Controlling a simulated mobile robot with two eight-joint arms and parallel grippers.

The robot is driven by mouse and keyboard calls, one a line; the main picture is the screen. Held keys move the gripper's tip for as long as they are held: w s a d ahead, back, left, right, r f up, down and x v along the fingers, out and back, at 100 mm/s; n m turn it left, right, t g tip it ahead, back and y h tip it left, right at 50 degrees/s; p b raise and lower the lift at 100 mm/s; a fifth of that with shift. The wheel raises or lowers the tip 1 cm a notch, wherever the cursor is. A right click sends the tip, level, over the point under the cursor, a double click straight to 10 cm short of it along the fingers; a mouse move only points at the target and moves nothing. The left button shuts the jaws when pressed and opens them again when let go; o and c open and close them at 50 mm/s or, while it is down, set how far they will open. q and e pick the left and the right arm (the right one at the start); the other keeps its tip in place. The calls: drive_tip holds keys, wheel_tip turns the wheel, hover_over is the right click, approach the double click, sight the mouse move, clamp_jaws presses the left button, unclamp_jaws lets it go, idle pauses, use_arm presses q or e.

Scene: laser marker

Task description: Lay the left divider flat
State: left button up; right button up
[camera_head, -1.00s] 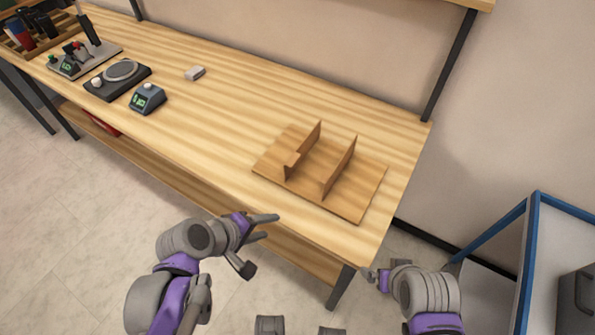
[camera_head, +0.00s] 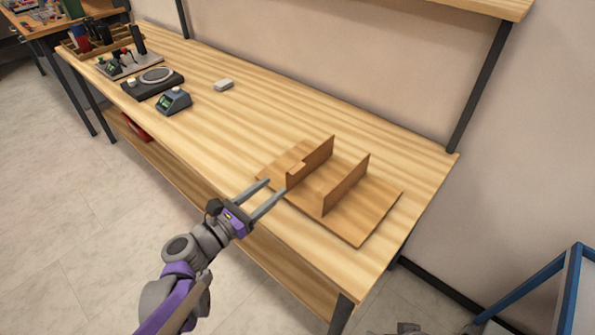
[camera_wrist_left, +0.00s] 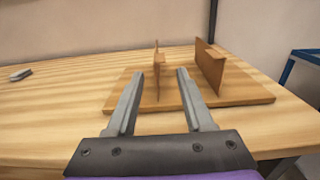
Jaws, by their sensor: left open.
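The left divider (camera_head: 318,157) is a thin brown upright board standing on a flat wooden base plate (camera_head: 372,212). A small wooden tab shows at its near end. The right divider (camera_head: 346,186) stands upright beside it. My left gripper (camera_head: 276,187) is open and empty at the base's near left edge, its fingers pointing at the left divider's near end. In the left wrist view the left divider (camera_wrist_left: 157,72) appears edge-on between the open fingers (camera_wrist_left: 160,73), and the right divider (camera_wrist_left: 209,70) is right of them. Only a sliver of my right arm shows at the bottom edge.
The wooden table (camera_head: 225,130) is clear left of the base plate. A small grey block (camera_head: 223,85), a blue-grey device (camera_head: 173,101) and a black scale-like device (camera_head: 153,82) lie further left. A wall is behind, and a blue-framed cart (camera_head: 570,290) stands at right.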

sight(297, 168)
use_arm(q)
drive_tip(key=b+x, duration=0.1)
drive_tip(key=x, duration=0.9)
clamp_jaws()
idle(1.2)
